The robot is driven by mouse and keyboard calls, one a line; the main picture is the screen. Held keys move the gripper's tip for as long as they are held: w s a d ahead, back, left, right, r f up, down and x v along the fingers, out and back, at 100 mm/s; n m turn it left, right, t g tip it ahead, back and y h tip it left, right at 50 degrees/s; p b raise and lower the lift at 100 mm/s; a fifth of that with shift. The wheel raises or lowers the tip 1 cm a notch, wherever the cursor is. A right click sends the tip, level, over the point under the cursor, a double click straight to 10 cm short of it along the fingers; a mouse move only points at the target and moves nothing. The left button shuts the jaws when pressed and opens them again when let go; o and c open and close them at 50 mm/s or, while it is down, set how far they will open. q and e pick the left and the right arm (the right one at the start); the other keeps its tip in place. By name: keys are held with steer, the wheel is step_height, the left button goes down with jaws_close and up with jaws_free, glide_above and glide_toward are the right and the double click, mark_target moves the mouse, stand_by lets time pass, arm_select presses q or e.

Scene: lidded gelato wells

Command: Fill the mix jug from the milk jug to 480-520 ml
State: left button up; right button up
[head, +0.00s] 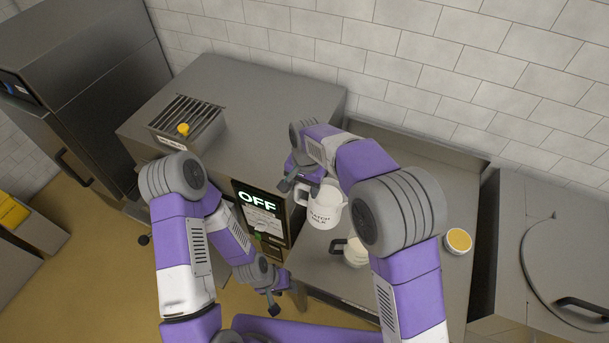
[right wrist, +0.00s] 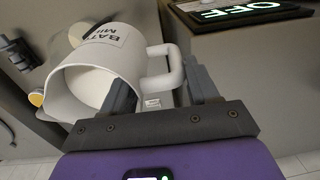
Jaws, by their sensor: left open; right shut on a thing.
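The milk jug (head: 323,208), white and labelled BATCH MILK, is above the left part of the steel counter. My right gripper (head: 297,183) is shut on its handle; the right wrist view shows the handle (right wrist: 167,68) between the fingers and white milk inside the jug (right wrist: 88,90). A second pale jug with a dark handle (head: 355,252), which looks like the mix jug, stands on the counter below and right of the milk jug. My right arm hides part of it, and its level cannot be read. My left gripper (head: 274,302) is open and empty, low beside the counter's front.
A steel machine with an OFF display (head: 258,201) stands left of the counter (head: 440,285). A tub with yellow contents (head: 458,240) sits on the counter's right. A round lid (head: 575,270) lies farther right. A tiled wall closes the back.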

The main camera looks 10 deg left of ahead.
steer(key=shift+s+d+r+y, duration=0.1)
steer(key=shift+d+r+y, duration=0.3)
steer(key=shift+s+d+r+t+y, duration=0.3)
steer(key=shift+d+r+y, duration=0.45)
steer(key=shift+r, duration=0.15)
steer(key=d+f+y+b, duration=0.1)
steer(key=b, duration=0.3)
steer(key=d+f+t+y+b, duration=0.1)
steer(key=d+f+y+b, duration=0.1)
steer(key=b, duration=0.3)
steer(key=shift+s+d+f+y, duration=0.15)
steer(key=shift+s+f+y, duration=0.15)
steer(key=shift+s, duration=0.1)
steer(key=shift+r+p, duration=0.35)
steer(key=shift+p, duration=0.1)
steer(key=shift+s+d+f+b, duration=0.1)
steer(key=shift+b, duration=0.8)
